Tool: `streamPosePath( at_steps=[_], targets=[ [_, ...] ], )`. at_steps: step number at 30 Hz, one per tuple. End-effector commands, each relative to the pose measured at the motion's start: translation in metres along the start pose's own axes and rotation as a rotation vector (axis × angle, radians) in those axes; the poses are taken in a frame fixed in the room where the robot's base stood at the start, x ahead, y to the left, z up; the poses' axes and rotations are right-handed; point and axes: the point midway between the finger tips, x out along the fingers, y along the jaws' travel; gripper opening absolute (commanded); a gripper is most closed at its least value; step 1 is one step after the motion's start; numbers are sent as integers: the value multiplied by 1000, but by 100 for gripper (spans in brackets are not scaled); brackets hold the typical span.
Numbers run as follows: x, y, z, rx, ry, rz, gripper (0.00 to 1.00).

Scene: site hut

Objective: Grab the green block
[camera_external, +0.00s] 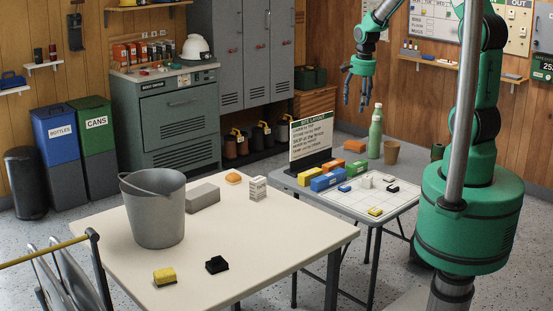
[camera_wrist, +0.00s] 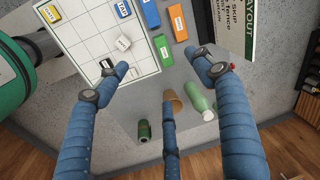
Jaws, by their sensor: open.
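In the wrist view the blue block (camera_wrist: 151,14) and an orange block (camera_wrist: 178,22) lie beside the white grid board (camera_wrist: 88,36). Green things there are a bottle (camera_external: 375,136) and a short can (camera_wrist: 143,131). My gripper (camera_external: 360,98) hangs above the table's far side, fingers spread and empty; its fingers also show in the wrist view (camera_wrist: 160,75).
A paper cup (camera_external: 391,152) stands next to the bottle, and an upright sign (camera_external: 311,137) stands behind the blocks. Small white, blue, yellow and black pieces lie on the board.

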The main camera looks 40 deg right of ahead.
Motion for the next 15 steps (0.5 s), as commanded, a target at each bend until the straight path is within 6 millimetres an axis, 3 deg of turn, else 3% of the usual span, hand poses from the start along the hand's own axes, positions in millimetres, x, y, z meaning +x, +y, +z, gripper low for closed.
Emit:
streamPosePath(
  at_steps=[1, 9, 15],
  targets=[
    [20, 0, -7, 41, -10, 16, 68],
    [110, 6, -39, 261, -41, 78, 68],
    [155, 12, -51, 367, -51, 106, 68]
  ],
)
